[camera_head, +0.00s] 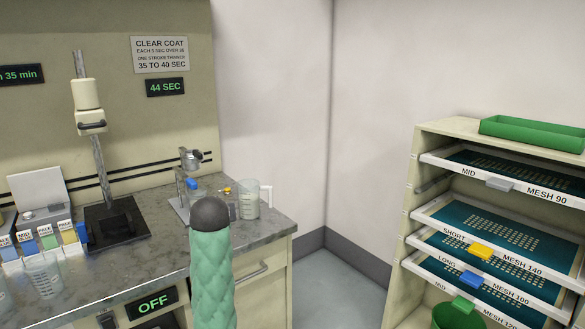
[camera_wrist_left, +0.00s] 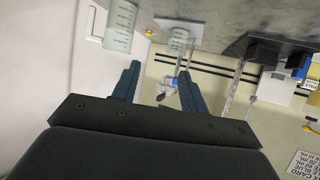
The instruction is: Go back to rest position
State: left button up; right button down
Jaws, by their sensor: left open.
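My left gripper (camera_wrist_left: 158,83) shows in the left wrist view with its two dark blue fingers spread apart and nothing between them. That view is upside down, with the counter at the top. Beyond the fingers are a clear beaker (camera_wrist_left: 120,28) and a small metal stand. In the head view, a green padded arm of mine with a dark rounded end rises from the bottom centre in front of the counter. It covers part of the counter edge, and I cannot make out gripper fingers there. My right gripper is not in view.
The grey counter (camera_head: 150,262) holds a clear beaker (camera_head: 249,199), a metal stand (camera_head: 181,185), a tall column stand (camera_head: 98,170) and small coloured boxes at left. A rack (camera_head: 425,150) with several mesh screens stands at right. Floor (camera_head: 335,285) between them is clear.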

pick_arm(q)
jog(key=s+d+f+m+g+h+p, duration=0.1)
jog(key=s+d+f+m+g+h, duration=0.2)
jog(key=s+f, duration=0.8)
jog(key=s+d+f+m+g+h+p, duration=0.15)
jog(key=s+d+f, duration=0.25)
jog(key=s+f, duration=0.6)
jog(key=s+f+g, duration=0.2)
jog(key=s+f, duration=0.3)
jog(key=s, duration=0.5)
jog(key=s+f+g+p, duration=0.1)
jog(key=s+f, duration=0.5)
jog(key=s, duration=0.5)
jog(key=s+f+g, duration=0.2)
jog(key=s+f, duration=0.3)
jog(key=s, duration=0.5)
jog(key=shift+s+d+f+m+g, duration=0.25)
jog(key=shift+m+g, duration=0.1)
jog(key=shift+m, duration=0.1)
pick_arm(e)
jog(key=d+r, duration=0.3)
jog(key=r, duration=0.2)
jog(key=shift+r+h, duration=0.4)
pick_arm(q)
jog(key=shift+p, duration=0.3)
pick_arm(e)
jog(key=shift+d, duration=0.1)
